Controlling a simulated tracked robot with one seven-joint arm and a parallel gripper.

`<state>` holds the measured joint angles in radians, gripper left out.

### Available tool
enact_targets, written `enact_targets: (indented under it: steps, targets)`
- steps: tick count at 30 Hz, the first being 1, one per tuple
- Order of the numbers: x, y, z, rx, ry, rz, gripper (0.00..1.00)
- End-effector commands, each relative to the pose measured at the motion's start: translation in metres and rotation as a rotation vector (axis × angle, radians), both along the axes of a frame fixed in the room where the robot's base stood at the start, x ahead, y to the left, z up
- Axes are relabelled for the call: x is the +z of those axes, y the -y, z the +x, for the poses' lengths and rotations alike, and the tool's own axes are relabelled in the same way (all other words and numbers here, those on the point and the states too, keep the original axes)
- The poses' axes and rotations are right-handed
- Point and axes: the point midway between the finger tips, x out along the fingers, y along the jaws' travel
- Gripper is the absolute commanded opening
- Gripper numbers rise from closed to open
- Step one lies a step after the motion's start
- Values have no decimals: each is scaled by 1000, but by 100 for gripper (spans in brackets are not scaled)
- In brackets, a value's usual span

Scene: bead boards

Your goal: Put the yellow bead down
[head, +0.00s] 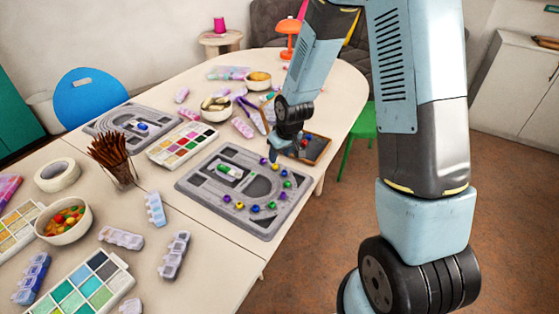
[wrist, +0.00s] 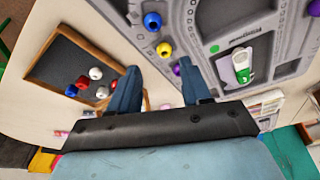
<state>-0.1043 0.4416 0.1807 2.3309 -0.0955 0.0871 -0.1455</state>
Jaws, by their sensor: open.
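A yellow bead (wrist: 164,49) sits on the grey bead board (wrist: 207,22), between a blue bead (wrist: 152,21) and a purple bead (wrist: 176,69) in the wrist view. In the head view the yellow bead (head: 275,168) is in the row at the board's far right end. My gripper (wrist: 160,66) is open, with its two blue fingers apart. The yellow bead shows just beyond the gap between the fingertips; nothing is visibly held. In the head view my gripper (head: 287,150) hangs over that end of the board; its fingertips are hard to make out.
A wood-framed dark tray (wrist: 62,62) with red, white and blue beads lies beside the board. A green-and-white tube (wrist: 241,66) lies on the board. A paint set (head: 181,143), a bowl (head: 216,108) and a brush cup (head: 118,172) stand nearby.

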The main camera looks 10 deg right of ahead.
Motion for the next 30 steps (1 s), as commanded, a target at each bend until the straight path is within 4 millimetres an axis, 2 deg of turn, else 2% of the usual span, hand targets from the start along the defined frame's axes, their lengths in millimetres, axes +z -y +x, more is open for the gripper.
enact_targets:
  steps: [6,12,25,30]
  targets:
    - [32,5,-7,-2,4,1,48]
    - [54,8,-13,-2,5,1,48]
    - [73,12,-18,-7,9,-5,48]
    - [109,28,-27,-47,33,-25,48]
